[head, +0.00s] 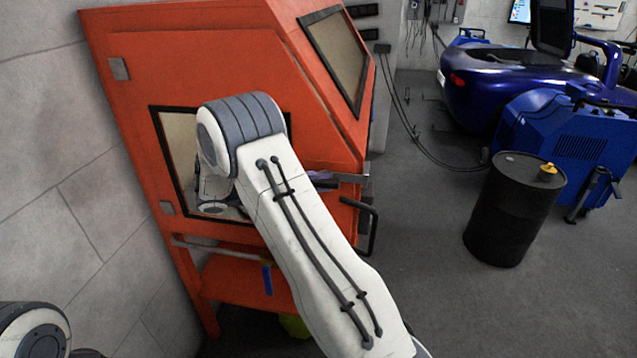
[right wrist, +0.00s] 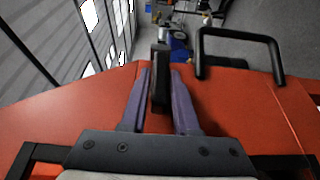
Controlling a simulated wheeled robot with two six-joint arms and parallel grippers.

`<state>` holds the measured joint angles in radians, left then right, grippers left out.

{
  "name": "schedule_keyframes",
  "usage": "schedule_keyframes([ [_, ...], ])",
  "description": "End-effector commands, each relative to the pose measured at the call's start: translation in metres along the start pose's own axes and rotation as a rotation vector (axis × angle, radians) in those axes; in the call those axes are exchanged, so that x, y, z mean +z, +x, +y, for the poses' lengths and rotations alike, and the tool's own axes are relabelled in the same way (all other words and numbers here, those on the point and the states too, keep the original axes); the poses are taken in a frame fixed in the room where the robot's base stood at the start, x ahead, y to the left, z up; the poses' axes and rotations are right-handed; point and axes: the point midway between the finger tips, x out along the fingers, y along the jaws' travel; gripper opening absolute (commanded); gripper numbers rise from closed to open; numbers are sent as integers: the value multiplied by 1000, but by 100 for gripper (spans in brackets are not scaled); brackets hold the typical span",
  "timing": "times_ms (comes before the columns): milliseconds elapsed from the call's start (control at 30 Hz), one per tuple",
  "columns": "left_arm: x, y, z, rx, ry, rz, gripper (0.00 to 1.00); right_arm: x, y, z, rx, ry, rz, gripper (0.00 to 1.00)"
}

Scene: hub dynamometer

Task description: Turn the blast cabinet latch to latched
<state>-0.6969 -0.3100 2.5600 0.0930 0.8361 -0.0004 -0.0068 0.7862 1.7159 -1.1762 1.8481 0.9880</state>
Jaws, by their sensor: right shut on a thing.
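The orange blast cabinet (head: 220,60) fills the left and middle of the head view. My right arm crosses in front of its door. The purple fingers of my right gripper (head: 322,179) show at the cabinet's right edge, partly hidden by my arm. In the right wrist view my right gripper (right wrist: 162,72) is shut on the dark latch lever (right wrist: 159,82), with one finger on each side. The lever lies lengthwise between the fingers. Whether it stands at latched cannot be told. My left gripper is out of view; only part of my left arm shows at lower left.
A black door handle (right wrist: 240,42) stands beside the latch; it also shows in the head view (head: 374,226). A black drum (head: 510,215) stands right of the cabinet, near a blue machine (head: 575,140) and a blue car (head: 490,80). Floor between cabinet and drum is clear.

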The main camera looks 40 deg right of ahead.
Motion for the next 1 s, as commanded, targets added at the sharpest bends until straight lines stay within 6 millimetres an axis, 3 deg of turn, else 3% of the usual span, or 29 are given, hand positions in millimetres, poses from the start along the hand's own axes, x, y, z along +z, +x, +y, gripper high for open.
schedule_keyframes([
  [500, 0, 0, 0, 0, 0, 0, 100, 0, 0, 0, 16, -6, 1, 0],
  [533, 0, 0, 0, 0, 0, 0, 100, 0, 0, 0, 16, -6, 1, 41],
  [567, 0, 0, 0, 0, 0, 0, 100, 0, 0, 0, 16, -6, 1, 52],
  [1000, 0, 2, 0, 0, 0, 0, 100, 0, -8, -1, 15, -4, 2, 53],
])
